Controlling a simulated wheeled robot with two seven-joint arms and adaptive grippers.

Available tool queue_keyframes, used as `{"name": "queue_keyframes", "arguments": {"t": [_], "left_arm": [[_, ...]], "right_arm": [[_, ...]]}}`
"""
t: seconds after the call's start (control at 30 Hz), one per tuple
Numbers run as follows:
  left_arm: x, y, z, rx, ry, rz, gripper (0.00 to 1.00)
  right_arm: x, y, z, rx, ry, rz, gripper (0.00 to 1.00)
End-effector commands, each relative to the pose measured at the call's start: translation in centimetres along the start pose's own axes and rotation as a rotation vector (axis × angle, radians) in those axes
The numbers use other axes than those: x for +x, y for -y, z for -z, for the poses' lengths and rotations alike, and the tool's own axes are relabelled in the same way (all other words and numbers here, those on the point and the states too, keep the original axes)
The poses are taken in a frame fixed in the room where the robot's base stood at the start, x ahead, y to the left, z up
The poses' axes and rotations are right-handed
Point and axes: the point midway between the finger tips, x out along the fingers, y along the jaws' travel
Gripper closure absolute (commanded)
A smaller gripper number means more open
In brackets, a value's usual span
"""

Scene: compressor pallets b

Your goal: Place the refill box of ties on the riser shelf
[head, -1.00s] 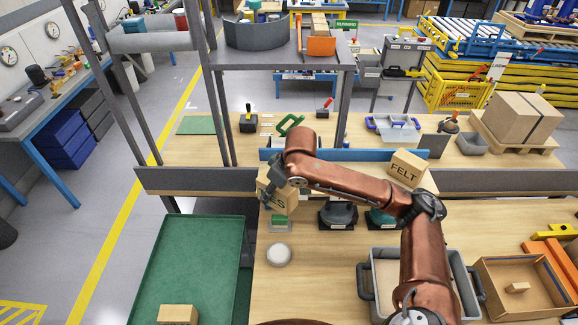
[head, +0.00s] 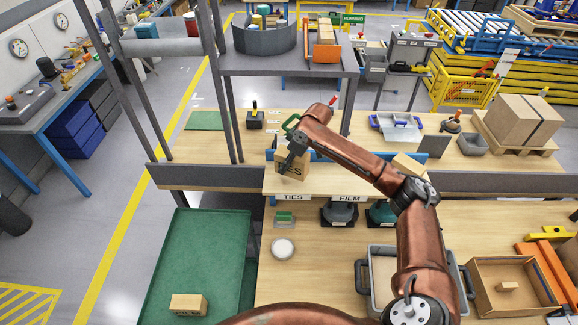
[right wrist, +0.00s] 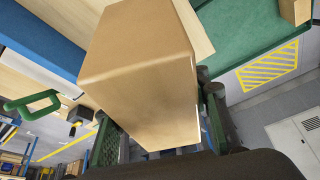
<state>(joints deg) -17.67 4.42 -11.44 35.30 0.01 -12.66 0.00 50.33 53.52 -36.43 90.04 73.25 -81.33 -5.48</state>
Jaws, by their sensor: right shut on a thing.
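The refill box of ties (head: 292,168) is a brown carton with partly covered lettering on its front. My right gripper (head: 294,150) is shut on it, and the box looks nearly upright. In the head view it overlaps the left end of the wooden riser shelf (head: 325,184), above the TIES label. I cannot tell whether its base touches the shelf. In the right wrist view the box (right wrist: 145,75) fills the middle between the green-padded fingers (right wrist: 160,135). My left gripper is not in view.
A FELT box (head: 409,164) stands at the shelf's right end, partly behind my right arm. A blue bar (head: 435,167) runs along the back. A FILM box (head: 188,304) lies on the green tray (head: 205,250). The shelf's middle above the FILM label looks clear.

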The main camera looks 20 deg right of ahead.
Motion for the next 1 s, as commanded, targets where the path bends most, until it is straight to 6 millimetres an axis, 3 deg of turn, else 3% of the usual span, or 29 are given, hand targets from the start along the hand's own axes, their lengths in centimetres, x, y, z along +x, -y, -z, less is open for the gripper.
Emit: {"name": "queue_keyframes", "arguments": {"t": [0.33, 0.53, 0.9, 0.93, 1.0], "left_arm": [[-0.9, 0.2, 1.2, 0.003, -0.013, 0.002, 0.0], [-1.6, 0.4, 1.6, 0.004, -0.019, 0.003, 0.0], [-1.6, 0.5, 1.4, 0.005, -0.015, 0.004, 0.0], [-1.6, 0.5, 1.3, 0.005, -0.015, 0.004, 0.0], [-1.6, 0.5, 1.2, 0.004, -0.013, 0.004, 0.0]], "right_arm": [[2.2, -2.1, -0.7, 0.0, -0.001, -0.001, 0.93], [4.7, -2.0, -1.7, 0.0, -0.002, -0.001, 0.93], [5.2, -2.0, -1.9, -0.001, -0.002, -0.001, 0.93], [5.2, -2.0, -2.0, -0.001, 0.0, -0.001, 0.55], [5.2, -2.0, -2.0, -0.001, 0.0, -0.001, 0.5]]}}
